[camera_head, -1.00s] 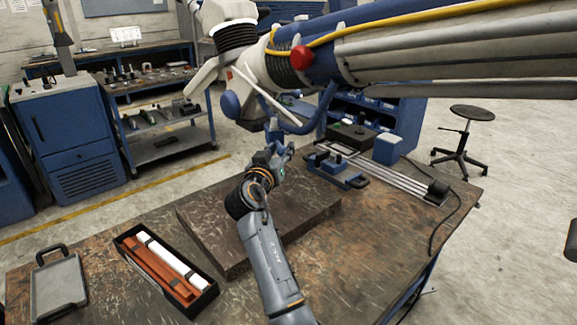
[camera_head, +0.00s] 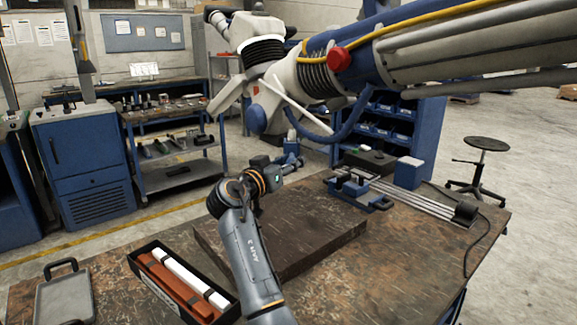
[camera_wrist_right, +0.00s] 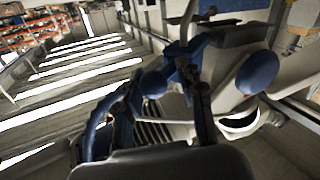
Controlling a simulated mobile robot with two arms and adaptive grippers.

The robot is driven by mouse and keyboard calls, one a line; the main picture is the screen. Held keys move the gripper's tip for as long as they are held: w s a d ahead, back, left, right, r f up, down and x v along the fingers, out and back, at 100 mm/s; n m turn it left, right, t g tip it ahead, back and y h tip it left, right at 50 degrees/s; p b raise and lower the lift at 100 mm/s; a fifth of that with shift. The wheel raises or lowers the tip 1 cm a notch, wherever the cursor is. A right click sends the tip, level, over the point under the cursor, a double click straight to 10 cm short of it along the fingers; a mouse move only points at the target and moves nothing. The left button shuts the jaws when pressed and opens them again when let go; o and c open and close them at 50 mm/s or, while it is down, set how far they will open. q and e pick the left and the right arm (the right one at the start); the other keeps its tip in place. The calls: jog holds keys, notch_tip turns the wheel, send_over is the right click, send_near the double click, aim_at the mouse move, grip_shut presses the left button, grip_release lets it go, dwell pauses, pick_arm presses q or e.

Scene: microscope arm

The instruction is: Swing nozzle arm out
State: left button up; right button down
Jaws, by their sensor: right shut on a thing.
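The nozzle arm (camera_head: 320,75), a large white and blue arm with ribbed black joints, a red knob and a yellow cable, reaches in from the upper right above the workbench. A blue knob (camera_head: 257,118) and a curved blue hose hang at its lower end. My right gripper (camera_head: 291,160) is below that end, over the far side of the bench. In the right wrist view its fingers (camera_wrist_right: 190,82) are shut among the arm's blue knobs and white body. Exactly which part they hold is hidden. My left gripper is not in view.
The workbench (camera_head: 420,255) carries a dark slab (camera_head: 300,240), a black tray (camera_head: 150,250) of red and white bars, a grey plate (camera_head: 63,300) and a blue-clamped rail fixture (camera_head: 355,190). A stool (camera_head: 480,165) stands right. Open floor lies beyond the bench.

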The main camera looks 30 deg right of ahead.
jog(key=shift+s+d, duration=0.1)
jog(key=shift+d, duration=0.1)
jog(key=c, duration=1.3)
grip_release()
jog(key=o, duration=0.5)
jog(key=shift+d, duration=0.2)
jog(key=shift+s+a, duration=0.1)
jog(key=shift+a, duration=0.35)
jog(key=v, duration=0.6)
jog(key=shift+s+a, duration=0.25)
jog(key=shift+a, duration=0.05)
